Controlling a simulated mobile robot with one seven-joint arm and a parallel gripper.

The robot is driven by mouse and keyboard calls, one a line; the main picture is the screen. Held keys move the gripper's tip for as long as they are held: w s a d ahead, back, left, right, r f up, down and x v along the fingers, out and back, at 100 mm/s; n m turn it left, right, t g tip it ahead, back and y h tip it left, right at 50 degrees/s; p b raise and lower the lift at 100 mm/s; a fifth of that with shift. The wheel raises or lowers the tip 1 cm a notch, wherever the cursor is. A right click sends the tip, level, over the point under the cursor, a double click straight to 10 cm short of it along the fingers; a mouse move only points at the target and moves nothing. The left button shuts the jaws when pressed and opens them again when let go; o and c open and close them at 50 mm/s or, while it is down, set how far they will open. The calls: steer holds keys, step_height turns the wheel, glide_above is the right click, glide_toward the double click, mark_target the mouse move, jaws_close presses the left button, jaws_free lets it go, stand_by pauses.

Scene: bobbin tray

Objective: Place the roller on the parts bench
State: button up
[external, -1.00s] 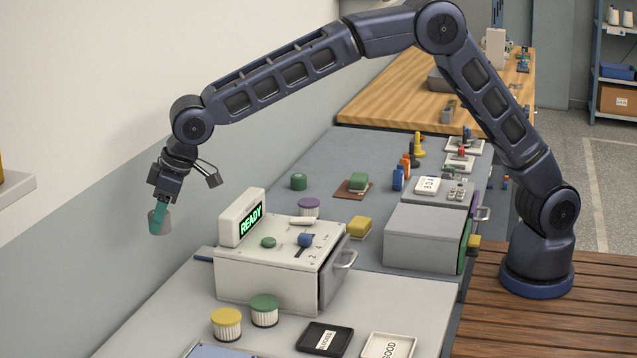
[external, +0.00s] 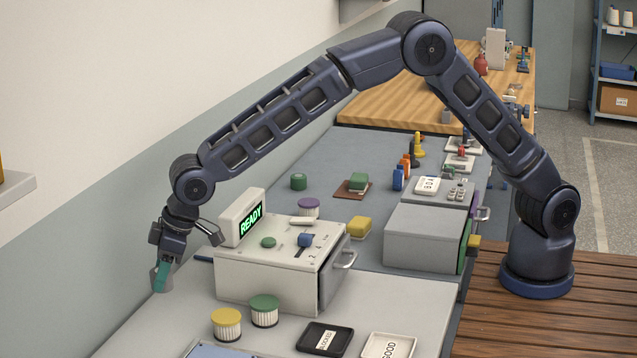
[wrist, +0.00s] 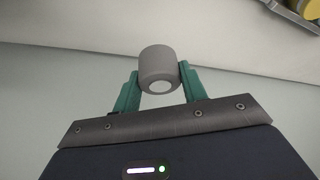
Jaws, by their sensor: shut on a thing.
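The roller is a small grey cylinder (wrist: 159,66) with a pale round spot on its end in the wrist view. My gripper (wrist: 159,82) has green fingers, one on each side of the roller, and is shut on it. In the external view my gripper (external: 161,277) points down at the left, with the grey roller (external: 154,279) partly hidden by a finger. It is beside the far left edge of the light grey bench (external: 186,300). I cannot tell whether the roller touches the bench.
A white machine with a READY display (external: 251,225) stands right of my gripper. Yellow-topped (external: 227,325) and green-topped (external: 264,311) ribbed bobbins stand in front of it. A black tray (external: 325,339) and a white GOOD tray (external: 387,346) lie near the front. The wall is close on the left.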

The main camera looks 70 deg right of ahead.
step_height(320, 180, down, 10)
steer(key=shift+r, duration=0.1)
stand_by(0.4)
steer(key=o, duration=1)
steer(key=shift+f, duration=0.2)
steer(key=shift+r, duration=0.15)
